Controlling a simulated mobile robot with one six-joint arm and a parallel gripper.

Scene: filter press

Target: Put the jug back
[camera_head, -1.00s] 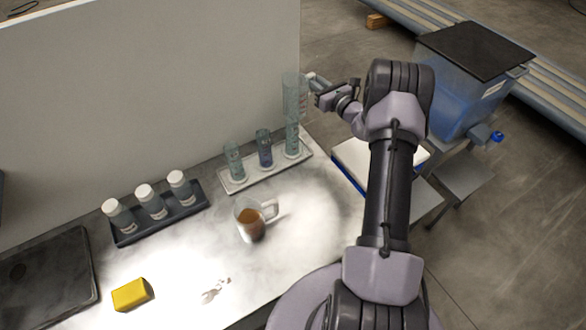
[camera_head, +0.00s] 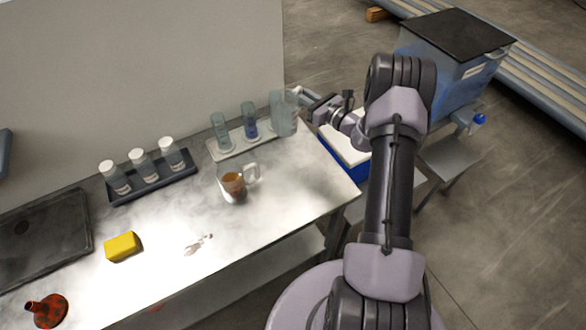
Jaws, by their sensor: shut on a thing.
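A clear jug (camera_head: 285,116) is held by its handle side in my gripper (camera_head: 304,98), at the right end of the white cylinder rack (camera_head: 235,149). It overlaps the rack's end in the picture, and I cannot tell whether it touches the rack or the cylinder there. The gripper comes from the right and is shut on the jug; its fingertips are small and partly hidden. A second clear vessel with a handle, a mug-like jug (camera_head: 235,183) with brown contents, stands upright on the bench, apart from the gripper.
Two slim cylinders (camera_head: 250,122) stand in the rack. A dark tray (camera_head: 152,182) holds three white-capped bottles. A yellow sponge (camera_head: 122,246), a red funnel-like thing (camera_head: 47,310) and a dark sheet (camera_head: 42,240) lie leftward. The bench's right front is clear.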

